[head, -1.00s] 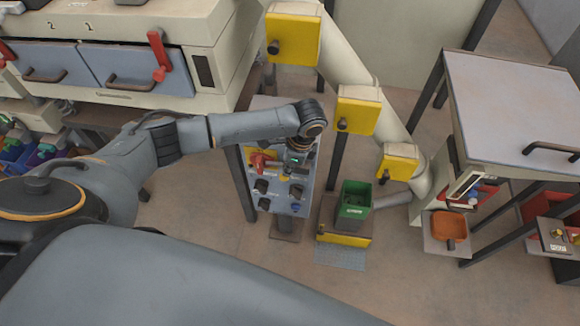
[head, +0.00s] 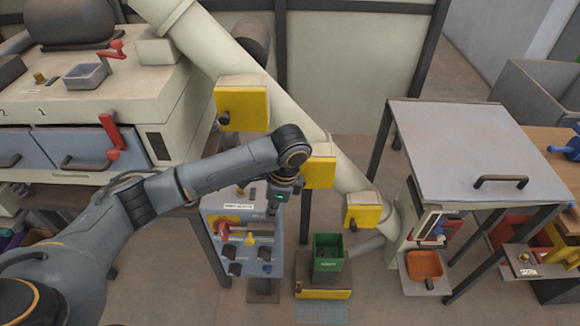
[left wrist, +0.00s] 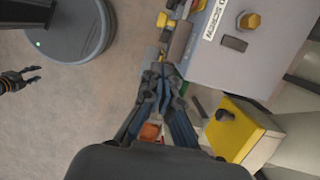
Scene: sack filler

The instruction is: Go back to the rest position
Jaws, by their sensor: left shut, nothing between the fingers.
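My left gripper (head: 276,208) hangs from the bent left arm in front of the grey control panel (head: 262,228), at its upper right. It is shut and empty. In the left wrist view its fingers (left wrist: 163,80) are together, with the panel's labelled face (left wrist: 220,55) to the right. The panel carries a red knob, a yellow knob (head: 250,239) and several dark knobs. My right gripper (left wrist: 31,75) shows small at the left edge of the left wrist view, its fingers apart and empty. It is not in the head view.
A thick pale pipe with yellow boxes (head: 242,106) slopes behind the arm. A green bin (head: 328,257) stands on a low stand right of the panel. A grey-topped table (head: 455,150) and an orange tray (head: 425,263) are at right. A cream machine (head: 150,90) is at left.

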